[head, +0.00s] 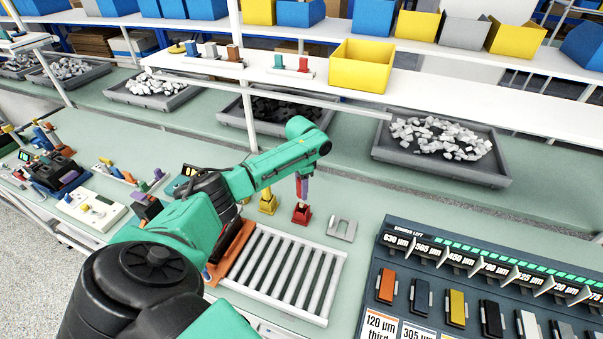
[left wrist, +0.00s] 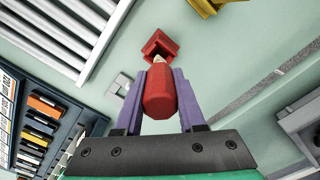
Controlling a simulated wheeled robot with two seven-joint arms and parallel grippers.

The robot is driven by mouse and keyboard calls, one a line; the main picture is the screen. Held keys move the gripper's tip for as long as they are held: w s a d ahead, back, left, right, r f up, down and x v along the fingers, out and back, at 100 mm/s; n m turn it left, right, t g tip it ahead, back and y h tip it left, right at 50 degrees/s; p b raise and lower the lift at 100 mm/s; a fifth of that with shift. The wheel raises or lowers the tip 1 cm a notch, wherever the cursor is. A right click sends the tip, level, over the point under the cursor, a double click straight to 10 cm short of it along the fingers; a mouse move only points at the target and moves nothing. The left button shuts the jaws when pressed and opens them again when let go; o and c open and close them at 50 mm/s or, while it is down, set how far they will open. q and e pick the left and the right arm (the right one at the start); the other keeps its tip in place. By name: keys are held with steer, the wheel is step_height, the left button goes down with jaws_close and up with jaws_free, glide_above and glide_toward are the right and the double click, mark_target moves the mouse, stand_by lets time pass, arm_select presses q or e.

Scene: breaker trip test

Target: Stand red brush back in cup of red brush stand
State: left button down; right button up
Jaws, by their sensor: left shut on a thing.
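The red brush (left wrist: 160,92) is held between the two purple fingers of my left gripper (left wrist: 166,78), which is shut on its handle. Its pale tip points at the red brush stand (left wrist: 158,46) in the left wrist view. In the head view my left gripper (head: 302,187) is right above the red brush stand (head: 302,214), with a sliver of the red brush (head: 298,185) showing. The tip overlaps the stand's cup in the wrist view; I cannot tell whether it is inside. My right gripper is not in view.
A yellow brush stand (head: 267,204) is close on the left of the red one. A grey notched plate (head: 342,230) lies to the right. A white roller rack (head: 285,270) is in front. The dark sieve panel (head: 480,270) stands at the right.

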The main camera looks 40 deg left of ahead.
mark_target(301, 202)
arm_select(q)
steer(key=shift+f+b, duration=1.75)
steer(key=shift+f, duration=1.35)
steer(key=shift+c, duration=2.1)
jaws_free()
steer(key=shift+r, duration=0.1)
step_height(301, 202, up, 14)
steer(key=b, duration=0.3)
steer(key=shift+r, duration=0.25)
steer(key=shift+f, duration=0.1)
